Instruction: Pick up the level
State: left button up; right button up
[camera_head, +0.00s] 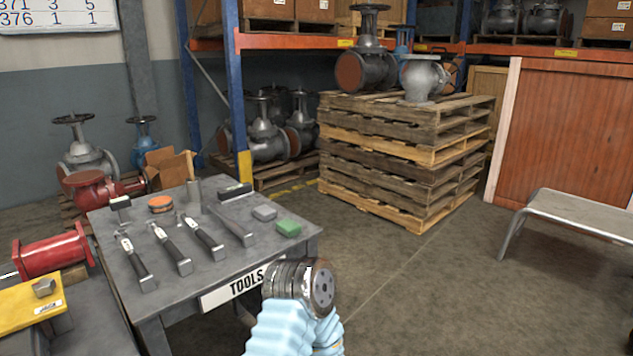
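The tool table (170,282) is grey with a "TOOLS" label on its front edge and stands at left centre. A short dark bar (235,191) lies near its back right, and a long slim grey tool (236,226) lies in front of it. I cannot tell for certain which piece is the level. Several black-handled tools (170,250) lie in a row to the left. One of my arms, pale blue with a dark round end, rises from the bottom centre in front of the table. No gripper fingers show on it, and it touches nothing on the tabletop.
An orange round item (161,204), a grey cylinder (194,195), a grey block (264,213) and a green block (288,228) share the tabletop. Stacked pallets (390,160) bearing valves stand behind. A metal bench (575,207) is at right. The floor between is clear.

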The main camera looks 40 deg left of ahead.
aim_at(231, 194)
jog(key=i, duration=0.7)
jog(key=i+l, duration=0.15)
jog(key=i, duration=0.55)
jog(key=i+u, duration=0.65)
jog(key=i+l+u, duration=0.15)
jog(key=u, duration=0.2)
jog(key=i, duration=0.05)
